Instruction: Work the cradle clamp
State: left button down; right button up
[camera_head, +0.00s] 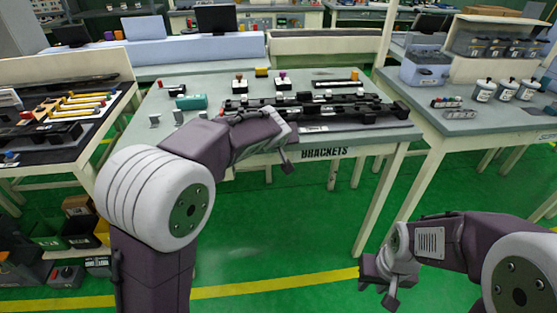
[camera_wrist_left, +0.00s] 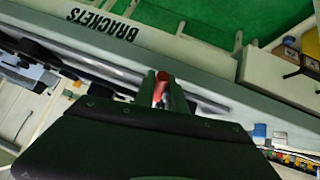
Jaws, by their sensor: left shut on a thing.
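The cradle clamp appears to be part of the long black fixture (camera_head: 345,108) on the middle table; its details are too small to tell. In the left wrist view my left gripper (camera_wrist_left: 159,88) is shut on a small red piece (camera_wrist_left: 161,84), which shows between the two fingers in front of the black and grey rails. In the head view my left arm reaches over the table's front edge and hides part of the fixture and the grip itself. My right gripper (camera_head: 380,284) is low at the right, in front of the table, with its fingers apart and empty.
The table (camera_head: 215,85) carries a BRACKETS label (camera_head: 323,153) on its front. A teal block (camera_head: 193,102) and small coloured-top parts stand behind and left of the fixture. Side tables hold tools at the left and jars (camera_head: 484,91) at the right. The green floor between is clear.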

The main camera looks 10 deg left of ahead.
pick_arm(q)
jog(key=shift+f+b, duration=0.45)
jog(key=shift+b, duration=0.35)
jog(key=shift+r+b, duration=0.2)
jog(key=shift+b, duration=0.15)
pick_arm(e)
notch_tip(320, 180, down, 4)
jog(key=shift+r, duration=0.25)
pick_arm(q)
jog(key=c, duration=1.4)
grip_release()
jog(key=shift+w, duration=0.15)
pick_arm(e)
jog(key=shift+w, duration=0.1)
pick_arm(q)
jog(key=p+v, duration=0.1)
jog(key=v, duration=0.8)
jog(key=shift+f, duration=0.1)
pick_arm(e)
jog(key=shift+r, duration=0.55)
